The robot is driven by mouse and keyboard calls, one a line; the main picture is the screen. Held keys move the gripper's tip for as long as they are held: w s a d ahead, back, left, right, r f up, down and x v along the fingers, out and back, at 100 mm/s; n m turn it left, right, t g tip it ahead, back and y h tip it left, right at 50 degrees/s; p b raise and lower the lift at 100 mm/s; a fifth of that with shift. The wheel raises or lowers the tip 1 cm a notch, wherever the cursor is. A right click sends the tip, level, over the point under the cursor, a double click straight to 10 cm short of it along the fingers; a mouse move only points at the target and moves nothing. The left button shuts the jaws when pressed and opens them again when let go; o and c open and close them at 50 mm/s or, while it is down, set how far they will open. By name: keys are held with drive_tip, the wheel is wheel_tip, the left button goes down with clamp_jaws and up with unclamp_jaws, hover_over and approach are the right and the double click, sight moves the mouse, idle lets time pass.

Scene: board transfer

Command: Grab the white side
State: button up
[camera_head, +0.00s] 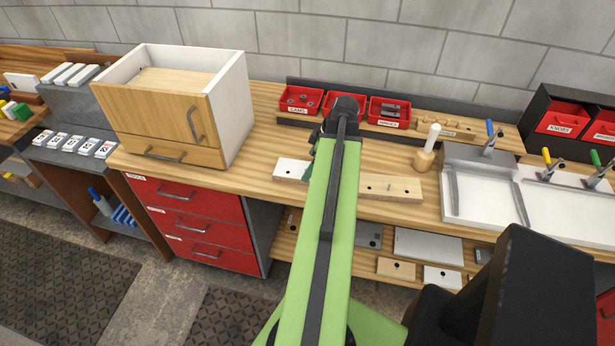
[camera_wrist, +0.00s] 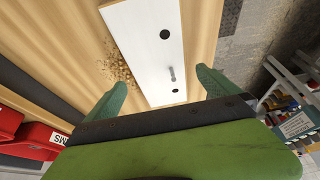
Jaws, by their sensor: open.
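The white side (camera_wrist: 140,40) is a flat white board lying on the wooden bench. In the wrist view it shows two dark holes and a small metal pin. In the head view its left end (camera_head: 290,170) shows left of my green arm, which hides the rest. My gripper (camera_wrist: 161,80) is open, with its green fingers on either side of the board's near end. The fingers look apart from the board, and I see nothing held. Whether the fingertips are down at board height, I cannot tell.
A pale wooden board (camera_head: 390,187) lies right of my arm. A wooden cabinet (camera_head: 160,110) stands at the left. Red bins (camera_head: 390,112) line the back of the bench, and a mallet (camera_head: 427,150) stands at the right. Wood shavings (camera_wrist: 117,68) lie beside the white board.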

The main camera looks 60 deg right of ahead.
drive_tip(key=b+x, duration=0.2)
drive_tip(key=x, duration=0.2)
drive_tip(key=shift+s, duration=0.2)
drive_tip(key=shift+d+r, duration=0.1)
drive_tip(key=shift+r, duration=0.05)
drive_tip(key=c, duration=1.7)
